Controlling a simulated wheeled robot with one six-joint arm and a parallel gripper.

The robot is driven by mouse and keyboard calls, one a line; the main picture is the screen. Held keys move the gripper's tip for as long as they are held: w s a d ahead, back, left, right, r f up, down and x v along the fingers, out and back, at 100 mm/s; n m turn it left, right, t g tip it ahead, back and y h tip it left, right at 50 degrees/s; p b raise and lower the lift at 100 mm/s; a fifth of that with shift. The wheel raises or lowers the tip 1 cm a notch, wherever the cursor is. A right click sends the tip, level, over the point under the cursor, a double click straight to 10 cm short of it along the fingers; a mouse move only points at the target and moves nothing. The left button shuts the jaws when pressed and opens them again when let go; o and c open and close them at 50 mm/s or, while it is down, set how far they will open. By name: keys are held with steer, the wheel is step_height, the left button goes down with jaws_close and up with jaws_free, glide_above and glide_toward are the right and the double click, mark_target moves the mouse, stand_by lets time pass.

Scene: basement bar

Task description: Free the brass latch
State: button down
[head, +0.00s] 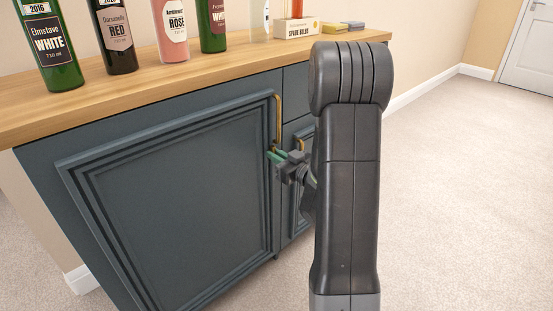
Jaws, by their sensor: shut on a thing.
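A tall brass handle (278,115) stands upright at the right edge of the large dark blue-grey cabinet door (175,190). No separate brass latch can be made out. My gripper (276,156), with green fingertips, is at the lower end of this handle and is shut on it. The fingers partly hide the exact grip. A second, smaller brass piece (301,144) shows just right of the gripper, on the narrower right-hand door (296,205). My arm hides much of that door.
Bottles, including a green one (48,45) and a rosé one (172,30), stand on the wooden counter (130,88) above. A spare bulbs box (296,29) and sponges (334,28) are further right. Carpet (450,190) is clear at right.

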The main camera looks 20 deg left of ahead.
stand_by(0.3)
steer(key=c, duration=1.8)
jaws_free()
steer(key=shift+o, duration=0.2)
steer(key=shift+d, duration=0.1)
steer(key=p+v, duration=0.3)
steer(key=v, duration=1)
steer(key=shift+s+d, duration=0.2)
steer(key=shift+d, duration=0.1)
steer(key=shift+a+f, duration=0.1)
steer(key=b+x, duration=0.3)
steer(key=x, duration=1)
steer(key=shift+w+a, duration=0.2)
steer(key=shift+a, duration=0.1)
